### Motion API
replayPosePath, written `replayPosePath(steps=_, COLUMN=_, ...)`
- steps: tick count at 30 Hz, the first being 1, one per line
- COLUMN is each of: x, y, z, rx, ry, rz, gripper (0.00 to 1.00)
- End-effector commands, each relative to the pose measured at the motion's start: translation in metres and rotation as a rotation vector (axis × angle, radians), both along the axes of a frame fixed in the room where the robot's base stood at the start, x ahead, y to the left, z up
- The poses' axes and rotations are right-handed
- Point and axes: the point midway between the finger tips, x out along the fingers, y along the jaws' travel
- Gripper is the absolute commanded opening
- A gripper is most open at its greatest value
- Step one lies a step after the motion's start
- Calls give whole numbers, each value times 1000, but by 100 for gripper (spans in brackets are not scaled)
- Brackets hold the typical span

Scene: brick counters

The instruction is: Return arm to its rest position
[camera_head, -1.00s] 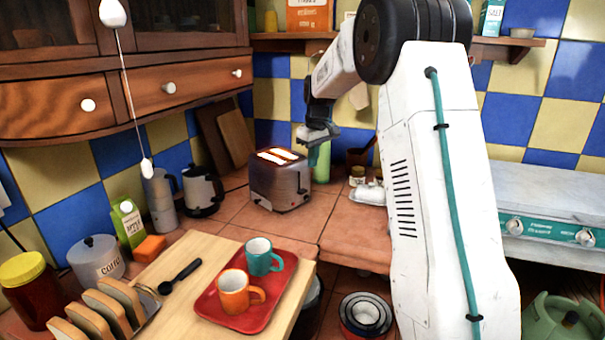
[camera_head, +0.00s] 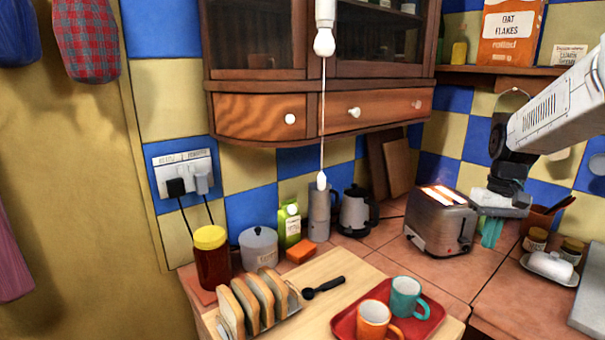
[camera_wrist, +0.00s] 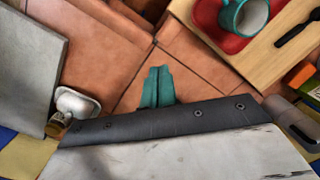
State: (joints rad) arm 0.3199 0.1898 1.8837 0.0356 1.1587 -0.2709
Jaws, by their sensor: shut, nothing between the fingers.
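My arm reaches in from the right edge in the head view. My gripper (camera_head: 492,232) hangs just right of the toaster, above the tiled counter. Its teal fingers show in the wrist view (camera_wrist: 157,87), pressed together with nothing between them. The fingers point down at bare orange tiles. In the head view the toaster (camera_head: 440,222) stands on the counter with toast in its slots. The gripper appears apart from it.
A wooden board holds a red tray (camera_head: 345,318) with an orange mug (camera_head: 374,321) and a teal mug (camera_head: 405,295). A toast rack with bread (camera_head: 245,308) stands left of it. A butter dish (camera_head: 549,266) and jars (camera_head: 535,240) sit right of my gripper.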

Motion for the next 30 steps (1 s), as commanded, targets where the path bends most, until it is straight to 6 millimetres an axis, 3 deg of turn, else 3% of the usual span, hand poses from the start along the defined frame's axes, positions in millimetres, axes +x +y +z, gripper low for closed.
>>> replayPosePath(steps=3, x=-54, y=35, z=19, rx=-12, ry=10, rz=-29, gripper=0)
replayPosePath(steps=9, x=-144, y=85, z=34, rx=-34, ry=8, rz=-57, gripper=0)
replayPosePath(steps=18, x=-258, y=132, z=30, rx=-61, ry=-63, rz=-22, gripper=0)
replayPosePath(steps=24, x=-290, y=145, z=31, rx=-65, ry=-148, rz=34, gripper=0)
replayPosePath(steps=30, x=-293, y=150, z=40, rx=-64, ry=-195, rz=60, gripper=0)
